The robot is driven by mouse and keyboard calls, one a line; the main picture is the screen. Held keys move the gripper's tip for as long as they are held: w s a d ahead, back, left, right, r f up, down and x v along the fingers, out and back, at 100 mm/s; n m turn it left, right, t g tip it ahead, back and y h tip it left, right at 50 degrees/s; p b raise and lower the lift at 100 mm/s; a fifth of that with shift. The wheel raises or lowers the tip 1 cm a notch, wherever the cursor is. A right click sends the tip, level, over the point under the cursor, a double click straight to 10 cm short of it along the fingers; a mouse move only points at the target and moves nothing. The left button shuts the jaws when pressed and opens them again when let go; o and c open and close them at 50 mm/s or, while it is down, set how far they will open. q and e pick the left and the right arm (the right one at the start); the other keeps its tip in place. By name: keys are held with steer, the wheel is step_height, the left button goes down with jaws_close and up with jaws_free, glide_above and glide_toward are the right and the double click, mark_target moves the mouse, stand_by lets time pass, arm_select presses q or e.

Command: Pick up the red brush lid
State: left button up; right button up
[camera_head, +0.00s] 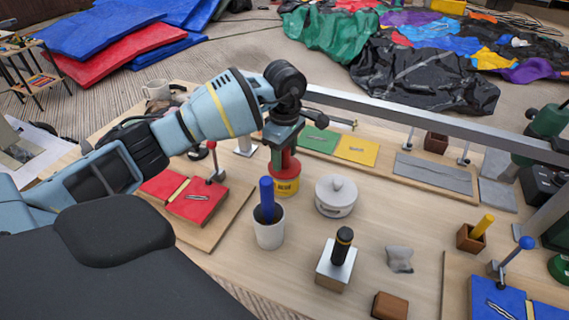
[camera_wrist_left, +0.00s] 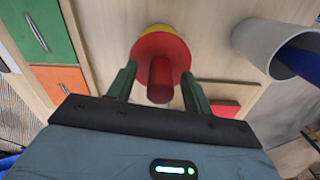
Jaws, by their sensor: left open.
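The red brush lid (camera_head: 285,168) sits on a yellow can (camera_head: 286,187) near the middle of the table. In the left wrist view the lid (camera_wrist_left: 151,49) shows a round red disc with a red post rising from it, and the can's yellow rim (camera_wrist_left: 160,29) shows behind it. My left gripper (camera_head: 284,149) points down right above the lid. In the left wrist view my left gripper (camera_wrist_left: 158,78) is open, with one green finger on each side of the red post. I cannot tell whether either finger touches it. My right gripper is not in view.
A white cup (camera_head: 269,232) with a blue handle stands close in front of the can. A metal block with a black knob (camera_head: 335,266) stands nearer. Red panels (camera_head: 196,203) lie at left, and a metal rail (camera_head: 430,119) runs behind.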

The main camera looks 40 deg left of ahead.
arm_select(q)
steer(key=c, duration=1.1)
steer(key=shift+r, duration=0.1)
step_height(320, 180, up, 10)
steer(key=shift+f, duration=0.1)
steer(key=shift+o, duration=1.4)
steer(key=shift+c, duration=0.8)
